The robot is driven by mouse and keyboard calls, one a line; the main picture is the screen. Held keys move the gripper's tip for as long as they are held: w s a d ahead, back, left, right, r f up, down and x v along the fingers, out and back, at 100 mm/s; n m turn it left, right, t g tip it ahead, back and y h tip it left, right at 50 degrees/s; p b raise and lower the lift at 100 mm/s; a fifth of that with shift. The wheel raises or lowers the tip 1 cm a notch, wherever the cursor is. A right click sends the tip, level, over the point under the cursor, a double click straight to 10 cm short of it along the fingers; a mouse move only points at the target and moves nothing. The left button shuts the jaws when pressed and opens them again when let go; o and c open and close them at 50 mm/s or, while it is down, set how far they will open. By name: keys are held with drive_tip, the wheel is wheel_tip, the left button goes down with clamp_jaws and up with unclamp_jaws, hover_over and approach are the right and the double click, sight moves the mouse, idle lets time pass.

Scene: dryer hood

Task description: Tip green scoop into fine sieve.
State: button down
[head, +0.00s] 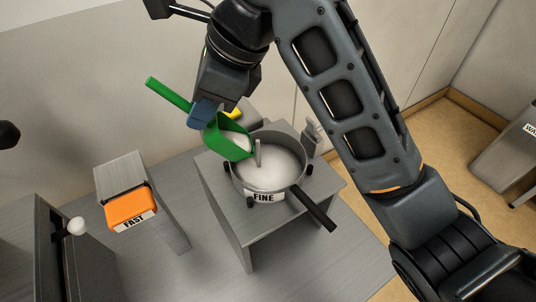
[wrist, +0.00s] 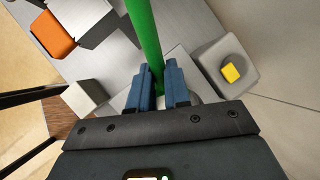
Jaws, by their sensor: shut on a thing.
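The green scoop (head: 226,140) holds white powder and is at the left rim of the fine sieve, upright or slightly tilted; I cannot tell exactly. My gripper (head: 203,114) is shut on the scoop's green handle, which also shows between the blue fingers (wrist: 158,88) in the wrist view (wrist: 145,30). The fine sieve (head: 300,176) is a round grey pan labelled FINE, with a dark handle pointing to the lower right. White powder lies in it around a small central post. The scoop's bowl is hidden in the wrist view.
The sieve stands on a grey pedestal (head: 232,197). An orange block labelled FAST (head: 130,206) sits on a stand to the left. A grey box with a yellow button (wrist: 231,72) is behind the scoop. A grey bin (head: 505,160) stands at the far right.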

sight(237, 134)
drive_tip(key=shift+w+d+r+g+y, duration=0.15)
drive_tip(key=shift+d+r+y, duration=0.15)
drive_tip(key=shift+d+y, duration=0.15)
drive_tip(key=shift+w+d+r+g+y, duration=0.15)
drive_tip(key=shift+d+r+y, duration=0.1)
drive_tip(key=shift+d+y, duration=0.2)
idle(0.7)
drive_tip(key=shift+d+f+y, duration=0.45)
drive_tip(key=shift+d+y, duration=0.3)
drive_tip(key=shift+y, duration=0.15)
idle(0.4)
drive_tip(key=shift+w+d, duration=0.15)
drive_tip(key=shift+d, duration=0.1)
drive_tip(key=shift+d+y, duration=0.3)
drive_tip(key=shift+w+d+r+m+y, duration=0.15)
drive_tip(key=shift+d+y, duration=0.1)
drive_tip(key=shift+d, duration=0.3)
drive_tip(key=shift+w+d+r+m+y, duration=0.15)
drive_tip(key=shift+d+y, duration=0.1)
drive_tip(key=shift+d, duration=0.25)
drive_tip(key=shift+w+d+f+g+y, duration=0.1)
drive_tip(key=shift+w+d+g+y, duration=0.15)
drive_tip(key=shift+d+y, duration=0.65)
drive_tip(key=shift+w+d+f+g+y, duration=0.1)
drive_tip(key=shift+w+d+g+y, duration=0.15)
drive_tip(key=shift+d+y, duration=0.65)
idle(1.0)
